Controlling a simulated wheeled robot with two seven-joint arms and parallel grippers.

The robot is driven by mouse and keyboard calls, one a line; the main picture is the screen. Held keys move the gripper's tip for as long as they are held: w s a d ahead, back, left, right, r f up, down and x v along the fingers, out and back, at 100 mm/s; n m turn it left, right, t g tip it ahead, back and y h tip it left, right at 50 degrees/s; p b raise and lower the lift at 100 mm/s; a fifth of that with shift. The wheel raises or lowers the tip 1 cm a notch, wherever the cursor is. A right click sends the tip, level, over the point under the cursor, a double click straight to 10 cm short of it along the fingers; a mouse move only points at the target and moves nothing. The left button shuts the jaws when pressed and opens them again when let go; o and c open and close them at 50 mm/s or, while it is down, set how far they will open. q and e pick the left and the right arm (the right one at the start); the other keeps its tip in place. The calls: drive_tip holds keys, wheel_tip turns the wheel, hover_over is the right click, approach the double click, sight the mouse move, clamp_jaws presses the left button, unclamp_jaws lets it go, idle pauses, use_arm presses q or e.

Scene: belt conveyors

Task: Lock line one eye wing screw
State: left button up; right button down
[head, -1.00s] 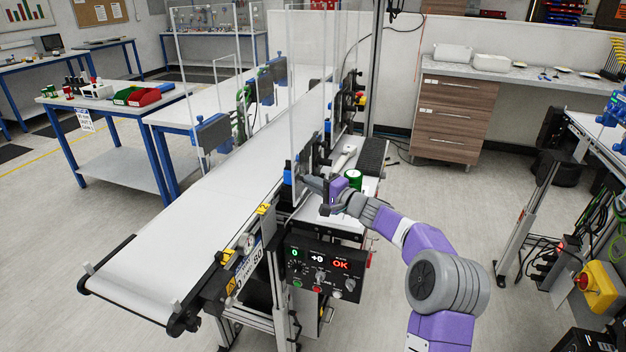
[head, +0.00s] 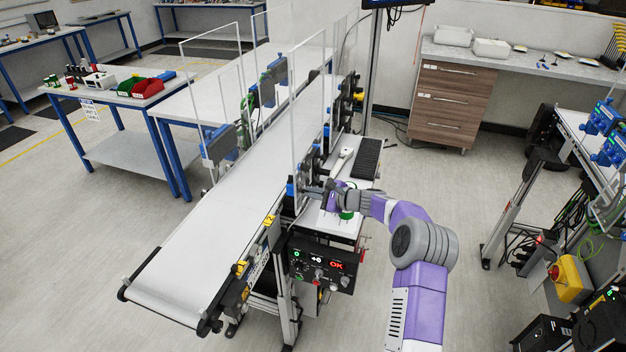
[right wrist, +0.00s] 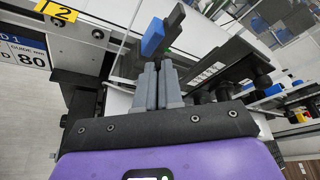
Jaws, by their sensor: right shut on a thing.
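My right gripper (head: 316,192) is at the near end of line one's guide hardware, beside the belt's right edge. In the right wrist view its two grey fingers (right wrist: 160,66) are almost together, at the foot of a dark upright bracket. The blue eye (right wrist: 153,38) sits on that bracket, just beyond the fingertips; a blue part also shows left of the gripper in the head view (head: 291,188). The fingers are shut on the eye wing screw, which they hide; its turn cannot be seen. My left gripper is out of view.
The white belt (head: 205,225) runs along the left. A clear guard panel (head: 305,110) stands close to the gripper. A green cylinder (head: 347,214) stands under my right wrist.

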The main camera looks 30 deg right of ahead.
drive_tip(key=shift+w+d+r+m+g+y+p, duration=0.1)
drive_tip(key=shift+m+g+y+p, duration=0.35)
drive_tip(key=shift+m+p, duration=0.6)
drive_tip(key=shift+w+d+f+m+g+y+p, duration=0.1)
drive_tip(key=shift+m+g+y+p, duration=0.5)
drive_tip(key=shift+p, duration=0.65)
drive_tip(key=shift+w+d+r+m+g+y+p, duration=0.15)
drive_tip(key=shift+m+g+p, duration=0.2)
drive_tip(key=shift+m+p, duration=0.75)
drive_tip(key=shift+s, duration=0.1)
drive_tip(key=c, duration=1.3)
unclamp_jaws()
drive_tip(key=v, duration=0.7)
drive_tip(key=shift+s+d+r, duration=0.15)
drive_tip(key=shift+s, duration=0.05)
